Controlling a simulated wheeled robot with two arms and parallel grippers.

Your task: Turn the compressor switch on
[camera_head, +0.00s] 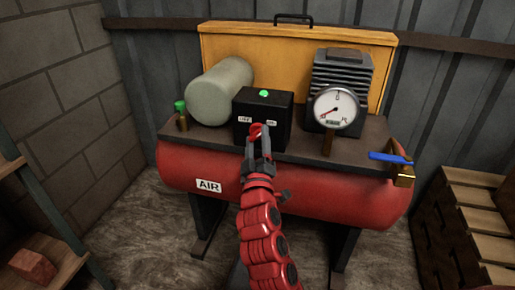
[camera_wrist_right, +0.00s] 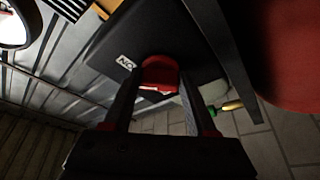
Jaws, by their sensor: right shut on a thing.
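The compressor's black switch box (camera_head: 276,103) stands on the dark top plate, with a bright green light (camera_head: 264,93) on its top. An OFF label (camera_head: 244,119) is on the left of its front and an ON label (camera_head: 271,123) on the right. My right gripper (camera_head: 259,138) is shut on the red switch knob (camera_head: 256,129) at the box front. The right wrist view shows the red knob (camera_wrist_right: 160,72) between the two fingers, near the ON label (camera_wrist_right: 126,62). The fingers partly hide the knob, so I cannot tell its exact angle. My left gripper is out of view.
The red air tank (camera_head: 340,200) lies below the plate. A pressure gauge (camera_head: 336,108) and a blue-handled valve (camera_head: 390,157) are to the right. A grey-green cylinder (camera_head: 219,91) and a small green-capped fitting (camera_head: 181,115) are to the left.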

